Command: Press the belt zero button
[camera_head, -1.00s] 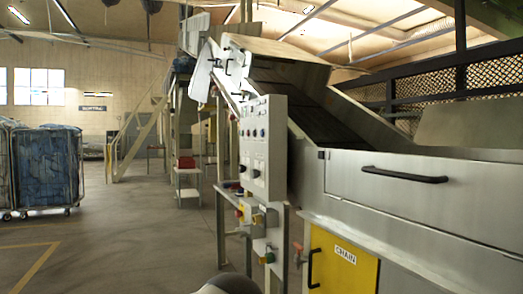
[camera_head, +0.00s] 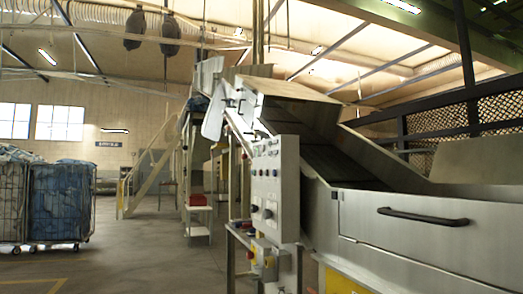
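A grey control panel (camera_head: 273,190) stands right of the middle, on the near side of the conveyor machine. Its face, seen at a slant, carries several small buttons and dark knobs. Their labels are too small to read, so I cannot tell which one is the belt zero button. The inclined dark belt (camera_head: 322,160) rises behind the panel between metal side walls. Neither of my grippers is in view.
A steel cover with a black handle (camera_head: 422,216) fills the right foreground. Yellow fittings (camera_head: 264,252) sit below the panel. Wheeled cages (camera_head: 58,203) with blue bags stand at the left. The floor (camera_head: 150,255) between them is clear.

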